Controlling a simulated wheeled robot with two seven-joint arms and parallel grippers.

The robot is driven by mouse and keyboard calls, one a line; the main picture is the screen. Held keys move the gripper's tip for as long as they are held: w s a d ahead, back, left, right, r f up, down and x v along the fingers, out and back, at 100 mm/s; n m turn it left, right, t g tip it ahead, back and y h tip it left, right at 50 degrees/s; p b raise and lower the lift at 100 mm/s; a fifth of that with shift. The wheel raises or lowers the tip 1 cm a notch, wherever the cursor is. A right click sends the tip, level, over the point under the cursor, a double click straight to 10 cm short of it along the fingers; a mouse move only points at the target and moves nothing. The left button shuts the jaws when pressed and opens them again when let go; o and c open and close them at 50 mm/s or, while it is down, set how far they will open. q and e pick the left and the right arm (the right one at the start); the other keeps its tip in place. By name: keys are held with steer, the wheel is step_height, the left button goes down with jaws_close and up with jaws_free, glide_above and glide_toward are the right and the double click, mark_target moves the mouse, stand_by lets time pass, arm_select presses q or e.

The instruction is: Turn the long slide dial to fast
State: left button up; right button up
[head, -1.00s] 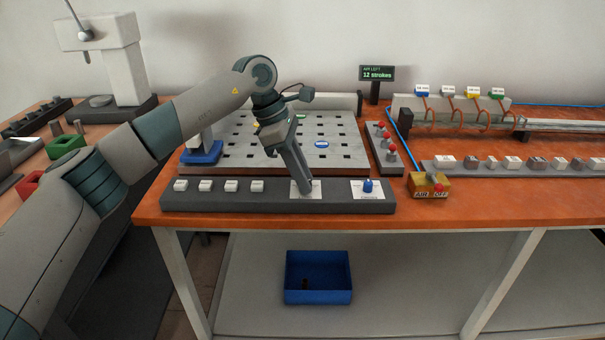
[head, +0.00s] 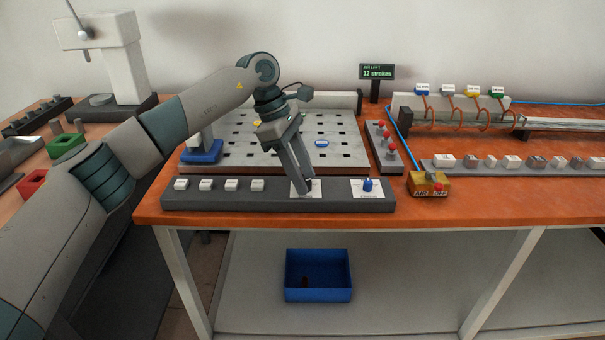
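A dark grey control panel (head: 225,200) runs along the front edge of the table. It carries two white dial plates on its right half. My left gripper (head: 304,190) points down onto the left dial plate (head: 316,186), its fingers close together and its tips at the plate's middle. The fingers hide any knob there, so I cannot tell whether they grip one. The right plate carries a blue dial (head: 368,185), clear of the gripper. The plates' lettering is too small to read. My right gripper is not in view.
Several white switches (head: 231,184) sit on the panel's left half. A perforated plate (head: 345,150) lies behind it. A yellow air box (head: 428,184) and a strip with red buttons (head: 388,145) stand to the right. A blue bin (head: 318,294) is below.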

arm_select(q)
steer(key=v, duration=1.7)
steer(key=shift+a+r, duration=0.15)
